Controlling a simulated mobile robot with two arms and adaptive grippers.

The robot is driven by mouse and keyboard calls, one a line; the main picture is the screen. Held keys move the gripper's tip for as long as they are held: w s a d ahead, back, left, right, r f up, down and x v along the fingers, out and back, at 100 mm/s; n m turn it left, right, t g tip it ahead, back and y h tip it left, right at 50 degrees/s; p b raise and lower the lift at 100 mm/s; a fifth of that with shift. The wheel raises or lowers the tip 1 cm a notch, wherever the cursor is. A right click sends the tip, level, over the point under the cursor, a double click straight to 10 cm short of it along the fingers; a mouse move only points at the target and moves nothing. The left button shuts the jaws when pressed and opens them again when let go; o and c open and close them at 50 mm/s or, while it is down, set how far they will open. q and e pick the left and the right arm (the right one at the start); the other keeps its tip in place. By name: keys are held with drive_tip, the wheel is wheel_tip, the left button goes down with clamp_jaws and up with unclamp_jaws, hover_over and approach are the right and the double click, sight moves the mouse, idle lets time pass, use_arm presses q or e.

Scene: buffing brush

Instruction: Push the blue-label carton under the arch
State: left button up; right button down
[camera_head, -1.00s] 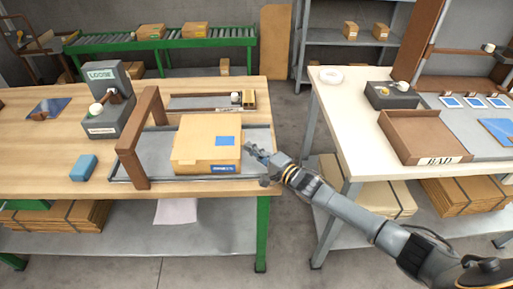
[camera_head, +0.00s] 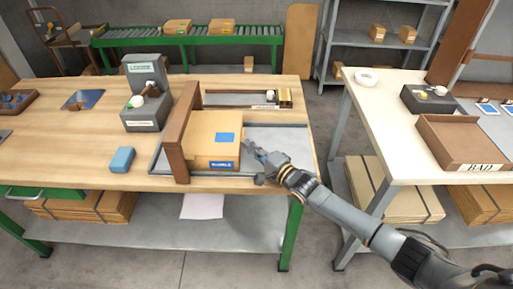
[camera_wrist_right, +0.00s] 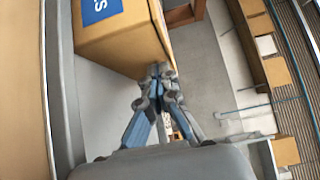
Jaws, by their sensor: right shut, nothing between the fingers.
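The blue-label carton (camera_head: 213,130) lies flat on the grey tray (camera_head: 285,140) on the wooden table. Its left end is right at the brown wooden arch (camera_head: 178,145), whose front post hides part of that end; how far it reaches under the beam I cannot tell. Blue labels show on its top and front. My right gripper (camera_head: 257,153) is shut and empty, with its fingertips at the carton's right side. In the wrist view the shut fingertips (camera_wrist_right: 160,72) are against or very near the carton's lower edge (camera_wrist_right: 125,40). My left gripper is not in view.
A grey device with a knob (camera_head: 144,95) and a blue block (camera_head: 122,159) stand left of the arch. A small brass-coloured piece (camera_head: 284,97) sits behind the tray. The tray right of the carton is clear. A BAD box (camera_head: 450,145) is on the right table.

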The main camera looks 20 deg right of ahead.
sight(232, 147)
drive_tip(key=a, duration=0.1)
drive_tip(key=w+a, duration=0.1)
drive_tip(key=a, duration=0.1)
drive_tip(key=shift+f, duration=0.1)
drive_tip(key=shift+w+a+b, duration=0.1)
drive_tip(key=shift+a+b, duration=0.25)
drive_tip(key=shift+b, duration=0.05)
drive_tip(key=shift+w+a, duration=0.2)
drive_tip(key=shift+a, duration=0.5)
drive_tip(key=shift+w+a, duration=0.15)
drive_tip(key=shift+a, duration=0.15)
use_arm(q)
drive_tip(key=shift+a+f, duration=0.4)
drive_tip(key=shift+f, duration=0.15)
use_arm(e)
drive_tip(key=shift+d, duration=0.1)
